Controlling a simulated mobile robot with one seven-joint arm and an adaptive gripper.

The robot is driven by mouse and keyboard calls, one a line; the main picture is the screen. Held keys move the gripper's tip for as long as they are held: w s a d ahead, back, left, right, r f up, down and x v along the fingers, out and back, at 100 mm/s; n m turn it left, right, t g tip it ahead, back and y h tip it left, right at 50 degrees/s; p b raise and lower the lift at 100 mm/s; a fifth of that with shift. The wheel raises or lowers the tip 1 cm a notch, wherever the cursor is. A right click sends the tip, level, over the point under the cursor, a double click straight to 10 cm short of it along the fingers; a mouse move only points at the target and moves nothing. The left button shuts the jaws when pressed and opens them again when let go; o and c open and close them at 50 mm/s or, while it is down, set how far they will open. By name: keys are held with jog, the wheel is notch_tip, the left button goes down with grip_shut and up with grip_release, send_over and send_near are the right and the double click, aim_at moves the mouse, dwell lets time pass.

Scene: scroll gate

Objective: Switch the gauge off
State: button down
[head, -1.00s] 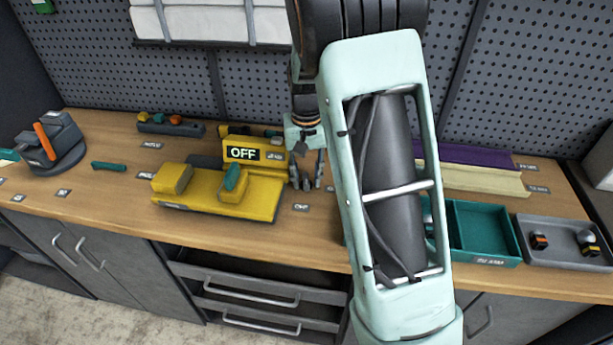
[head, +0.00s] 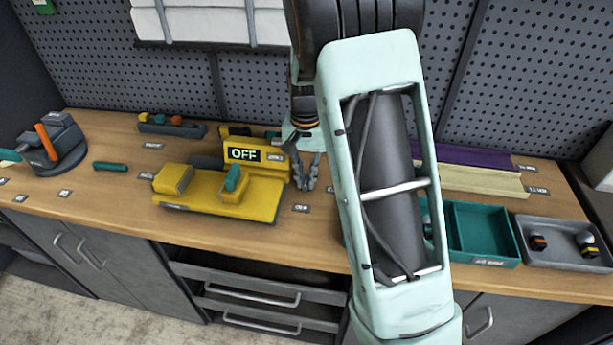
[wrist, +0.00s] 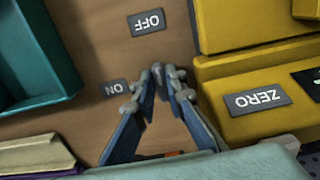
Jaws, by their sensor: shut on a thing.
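The yellow gauge (head: 258,207) sits on the bench left of centre in the head view. Its display (head: 243,154) reads OFF. A teal piece (head: 233,178) stands on its front part. My gripper (head: 307,186) is low beside the gauge's right end. In the wrist view my gripper's (wrist: 165,75) fingertips are together, close to the gauge's yellow side (wrist: 225,65). What they close on is hidden between them. An OFF label (wrist: 147,22) and an ON label (wrist: 114,88) lie on the bench near the fingertips. A ZERO label (wrist: 257,99) is on the gauge.
A teal tray (head: 480,258) and a grey tray (head: 562,265) with small parts stand at the right. A dark fixture (head: 62,143) with an orange handle and a teal bar (head: 110,166) are at the left. A pegboard (head: 140,80) backs the bench.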

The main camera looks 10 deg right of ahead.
dwell(0.3)
jog(key=c, duration=2)
grip_release()
jog(key=shift+c, duration=0.2)
jog(key=shift+o, duration=0.4)
